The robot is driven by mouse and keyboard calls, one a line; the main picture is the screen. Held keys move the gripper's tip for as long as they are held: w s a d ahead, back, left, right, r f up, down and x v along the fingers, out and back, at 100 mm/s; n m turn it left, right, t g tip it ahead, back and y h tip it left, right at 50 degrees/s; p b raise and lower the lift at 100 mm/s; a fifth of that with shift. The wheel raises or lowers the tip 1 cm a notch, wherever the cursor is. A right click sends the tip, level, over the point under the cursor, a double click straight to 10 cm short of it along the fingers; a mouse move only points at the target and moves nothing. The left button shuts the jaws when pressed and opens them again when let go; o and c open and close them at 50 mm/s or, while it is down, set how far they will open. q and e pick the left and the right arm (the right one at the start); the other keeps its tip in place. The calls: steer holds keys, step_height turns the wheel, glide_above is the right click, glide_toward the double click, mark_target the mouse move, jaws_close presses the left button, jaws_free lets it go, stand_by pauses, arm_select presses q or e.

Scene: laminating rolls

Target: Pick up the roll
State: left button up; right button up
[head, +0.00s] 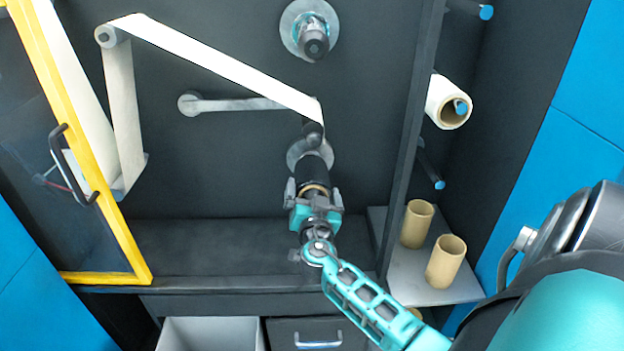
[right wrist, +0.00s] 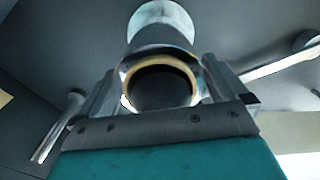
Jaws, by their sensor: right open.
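A black roll (head: 314,168) with a tan core ring sits on a spindle on the dark machine panel, below the middle of the head view. In the right wrist view the roll's near end (right wrist: 160,45) faces me, with its hollow core dark inside. My right gripper (head: 313,194) is open, with one finger on each side of the roll's near end. I cannot tell whether the fingers touch it. Another roll, white with a tan core (head: 449,104), hangs on a peg at the right. My left gripper is not in view.
A white web (head: 215,55) runs from an upper-left roller to the spindle. An empty spindle (head: 313,38) is above. Tan tubes (head: 446,262) stand on a grey shelf at the right, behind a dark divider (head: 408,130). A yellow-framed door (head: 75,140) is at left.

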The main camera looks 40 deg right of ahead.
steer(key=shift+w+d, duration=0.2)
steer(key=shift+w, duration=0.05)
steer(key=shift+c, duration=0.3)
steer(key=c, duration=1)
steer(key=shift+b, duration=0.3)
